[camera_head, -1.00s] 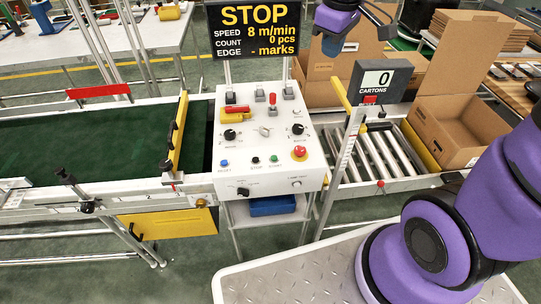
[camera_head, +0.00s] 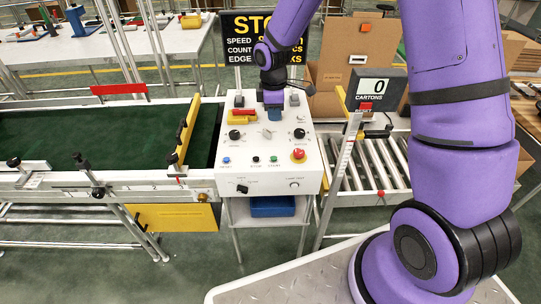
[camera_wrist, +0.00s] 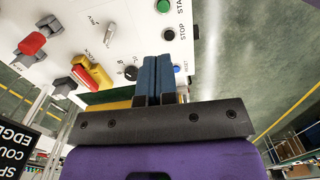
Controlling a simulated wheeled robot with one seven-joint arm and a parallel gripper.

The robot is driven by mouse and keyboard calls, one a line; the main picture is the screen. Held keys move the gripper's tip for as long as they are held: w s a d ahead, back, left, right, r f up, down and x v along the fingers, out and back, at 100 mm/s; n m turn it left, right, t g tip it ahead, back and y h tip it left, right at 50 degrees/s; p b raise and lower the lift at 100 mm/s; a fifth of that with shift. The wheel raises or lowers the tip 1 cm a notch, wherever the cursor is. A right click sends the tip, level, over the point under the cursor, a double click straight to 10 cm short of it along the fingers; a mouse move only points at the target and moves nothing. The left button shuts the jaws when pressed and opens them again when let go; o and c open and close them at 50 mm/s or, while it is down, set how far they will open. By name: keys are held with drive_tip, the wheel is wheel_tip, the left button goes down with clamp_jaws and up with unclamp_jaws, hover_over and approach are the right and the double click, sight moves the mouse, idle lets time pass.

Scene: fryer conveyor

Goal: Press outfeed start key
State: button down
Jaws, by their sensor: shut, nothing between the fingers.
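The white control panel (camera_head: 268,180) stands in the middle, between the green belt and the rollers. Its green START button (camera_head: 273,159) sits in a row with a black STOP button (camera_head: 255,159) and a blue button (camera_head: 226,160). In the wrist view the START button (camera_wrist: 163,6) is at the top edge, with the STOP button (camera_wrist: 168,34) below it. My gripper (camera_head: 274,114) is shut and empty, pointing down over the panel's upper middle, farther back than the START button. Its blue fingers (camera_wrist: 157,80) are together in the wrist view. Whether they touch the panel cannot be told.
A red mushroom button (camera_head: 298,155) is just right of START. Several knobs and a red-and-yellow switch (camera_head: 242,116) surround my gripper. A display sign (camera_head: 240,50) stands behind, partly hidden by my arm. The cartons counter (camera_head: 376,90) stands at the right.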

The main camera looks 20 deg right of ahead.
sight(274, 158)
drive_tip(key=shift+a+f+n, duration=0.3)
drive_tip(key=shift+a+f, duration=0.1)
drive_tip(key=shift+f, duration=0.35)
drive_tip(key=shift+f, duration=0.1)
drive_tip(key=f, duration=1.3)
drive_tip(key=shift+s+d+f, duration=0.2)
drive_tip(key=shift+s+f, duration=0.05)
drive_tip(key=shift+f, duration=0.15)
